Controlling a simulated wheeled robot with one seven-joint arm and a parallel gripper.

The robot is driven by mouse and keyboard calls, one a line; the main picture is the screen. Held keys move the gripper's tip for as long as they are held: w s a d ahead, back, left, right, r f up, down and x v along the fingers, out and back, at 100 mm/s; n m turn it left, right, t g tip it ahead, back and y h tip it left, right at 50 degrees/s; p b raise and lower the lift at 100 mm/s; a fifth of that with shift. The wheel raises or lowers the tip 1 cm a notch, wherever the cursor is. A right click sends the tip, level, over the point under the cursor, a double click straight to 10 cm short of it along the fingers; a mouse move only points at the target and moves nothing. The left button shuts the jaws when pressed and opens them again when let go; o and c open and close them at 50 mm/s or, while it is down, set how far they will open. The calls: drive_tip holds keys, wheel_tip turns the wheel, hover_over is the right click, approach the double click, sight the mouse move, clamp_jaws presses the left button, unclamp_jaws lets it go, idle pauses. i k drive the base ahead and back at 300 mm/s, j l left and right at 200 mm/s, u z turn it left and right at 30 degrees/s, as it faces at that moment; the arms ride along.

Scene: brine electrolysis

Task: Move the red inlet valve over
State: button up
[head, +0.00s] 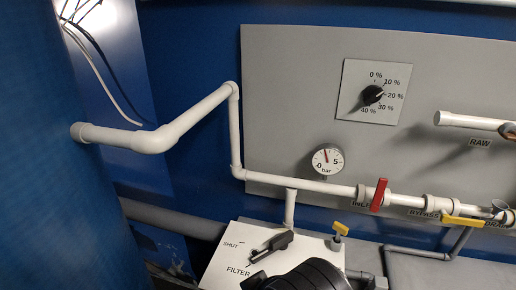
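The red inlet valve handle (379,195) sits on the white horizontal pipe (335,188) at the right of the head view. The handle stands nearly upright, across the pipe, leaning slightly. A label reading roughly "INLET" is partly hidden behind the handle and pipe.
A pressure gauge (328,159) and a percent dial (373,94) are near the valve. Yellow handles (462,221) (340,228) lie right and below. A black lever (268,246) is on the SHUT/FILTER plate. A dark rounded shape (305,276) fills the bottom edge.

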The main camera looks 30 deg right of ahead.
sight(382, 183)
drive_tip(key=z, duration=2.05)
